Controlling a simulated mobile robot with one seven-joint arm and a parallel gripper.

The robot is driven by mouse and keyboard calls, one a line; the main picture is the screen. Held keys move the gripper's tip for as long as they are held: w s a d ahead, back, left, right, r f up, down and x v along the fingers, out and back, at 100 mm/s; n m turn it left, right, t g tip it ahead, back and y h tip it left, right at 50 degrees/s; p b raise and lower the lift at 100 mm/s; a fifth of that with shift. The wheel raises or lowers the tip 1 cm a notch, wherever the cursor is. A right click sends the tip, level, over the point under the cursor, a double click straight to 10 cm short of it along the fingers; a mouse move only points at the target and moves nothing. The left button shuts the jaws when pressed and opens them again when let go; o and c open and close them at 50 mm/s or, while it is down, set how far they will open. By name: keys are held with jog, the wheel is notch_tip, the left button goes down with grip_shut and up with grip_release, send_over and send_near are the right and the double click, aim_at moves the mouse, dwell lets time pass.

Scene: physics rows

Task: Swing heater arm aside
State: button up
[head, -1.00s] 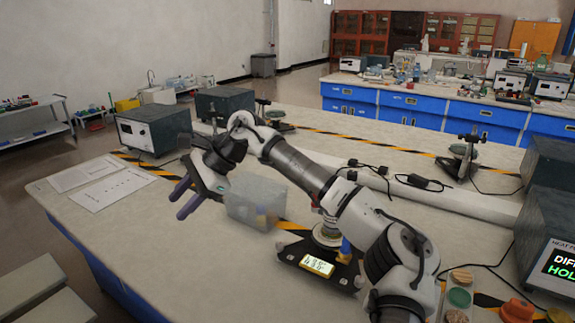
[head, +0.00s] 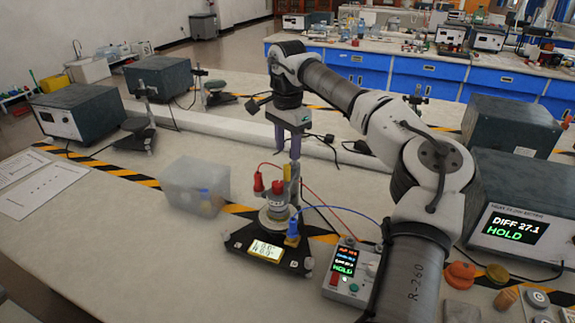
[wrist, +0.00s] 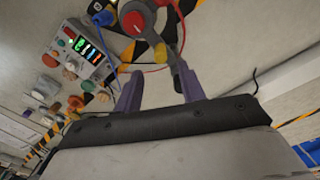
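The heater apparatus stands on a black base (head: 266,252) with a lit display. Its grey round body (head: 277,213) carries a red-topped head (head: 277,187), and a yellowish upright piece (head: 287,172) stands beside it. I cannot tell for sure which part is the heater arm. My gripper (head: 287,154) points down just above the head. In the wrist view my gripper (wrist: 158,72) has its purple fingers apart. The red disc (wrist: 136,20) shows beyond them, and a dark bar (wrist: 174,62) with a yellow piece lies close to the right finger; contact is unclear.
A clear box (head: 195,187) stands left of the base. A control box (head: 346,272) with red and blue wires stands at its right. A large instrument (head: 515,222) reads DIFF 27.1 HOLD. Loose stoppers lie at front right.

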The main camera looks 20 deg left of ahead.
aim_at(287, 165)
notch_tip(287, 165, down, 7)
jog(key=shift+r+p, duration=0.1)
jog(key=shift+p, duration=0.45)
grip_shut()
